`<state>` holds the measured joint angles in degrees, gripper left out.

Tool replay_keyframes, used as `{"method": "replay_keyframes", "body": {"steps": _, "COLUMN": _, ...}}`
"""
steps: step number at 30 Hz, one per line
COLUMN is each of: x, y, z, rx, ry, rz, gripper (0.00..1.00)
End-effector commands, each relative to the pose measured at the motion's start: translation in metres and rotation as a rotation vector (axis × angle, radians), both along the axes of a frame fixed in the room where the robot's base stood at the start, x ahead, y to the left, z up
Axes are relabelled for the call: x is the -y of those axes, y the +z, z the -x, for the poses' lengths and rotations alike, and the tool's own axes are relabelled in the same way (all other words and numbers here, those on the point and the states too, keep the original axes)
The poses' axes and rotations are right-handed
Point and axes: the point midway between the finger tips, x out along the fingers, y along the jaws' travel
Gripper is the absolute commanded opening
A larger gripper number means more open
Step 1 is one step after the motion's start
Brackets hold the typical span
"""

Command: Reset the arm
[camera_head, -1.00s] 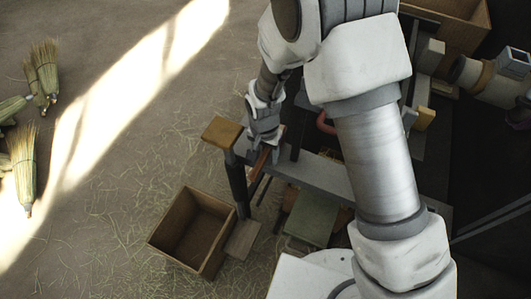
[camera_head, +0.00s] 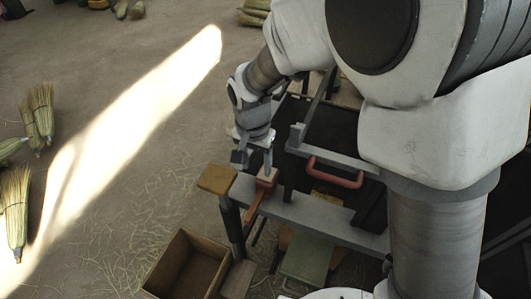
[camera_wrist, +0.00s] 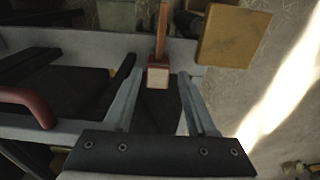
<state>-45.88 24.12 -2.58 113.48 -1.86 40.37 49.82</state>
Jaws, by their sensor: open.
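My arm reaches down from the upper right in the head view. My gripper (camera_head: 254,165) is open and empty, fingers pointing down above the grey bench (camera_head: 330,216). A reddish-brown block with a long wooden handle (camera_head: 265,180) lies on the bench just below the fingertips. In the wrist view the spread fingers of my gripper (camera_wrist: 160,92) show left and right of the block (camera_wrist: 158,76), and its handle runs away from me. I cannot tell the height gap between fingertips and block.
A brown wooden pad (camera_head: 217,179) sits at the bench's left end. A red curved handle (camera_head: 335,172) stands right of my gripper. An open wooden box (camera_head: 187,266) is on the floor in front.

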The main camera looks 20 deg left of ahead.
Motion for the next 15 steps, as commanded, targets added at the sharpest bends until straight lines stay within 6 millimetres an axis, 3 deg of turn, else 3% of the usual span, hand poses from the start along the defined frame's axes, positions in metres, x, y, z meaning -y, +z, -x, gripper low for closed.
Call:
{"method": "replay_keyframes", "body": {"steps": 8, "x": 0.001, "y": 0.004, "z": -0.001, "rx": 0.002, "ry": -0.001, "rz": -0.002, "gripper": 0.57}}
{"method": "replay_keyframes", "body": {"steps": 11, "x": 0.010, "y": 0.017, "z": -0.005, "rx": 0.011, "ry": -0.003, "rz": -0.012, "gripper": 0.57}}
{"method": "replay_keyframes", "body": {"steps": 15, "x": 0.038, "y": 0.053, "z": -0.012, "rx": 0.037, "ry": -0.001, "rz": -0.037, "gripper": 0.57}}
